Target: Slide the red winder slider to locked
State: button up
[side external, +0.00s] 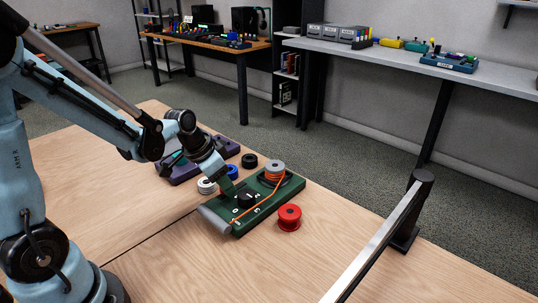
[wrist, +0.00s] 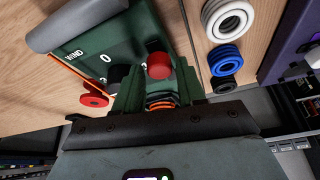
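The green winder (side external: 266,212) lies on the wooden table; it also fills the upper middle of the wrist view (wrist: 110,42). Its red slider (wrist: 158,60) shows in the wrist view as a short red knob. My gripper (wrist: 158,75) is open, its two green fingers on either side of the red slider, with apparent gaps. In the side view my gripper (side external: 229,187) hangs low over the winder's near left part and the red slider is hidden there. Whether the fingers touch the slider cannot be told.
A black knob (side external: 247,200), a grey spool (side external: 275,169) and an orange cable (side external: 262,201) are on the winder. A red spool (side external: 289,217) stands right of it. White (side external: 206,186), blue (side external: 232,171) and black (side external: 249,160) coils lie behind.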

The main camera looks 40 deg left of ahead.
aim_at(247, 182)
grip_shut()
dwell(0.3)
jog(key=shift+w, duration=2.8)
grip_release()
jog(key=v, duration=1.2)
jog(key=shift+s, duration=0.15)
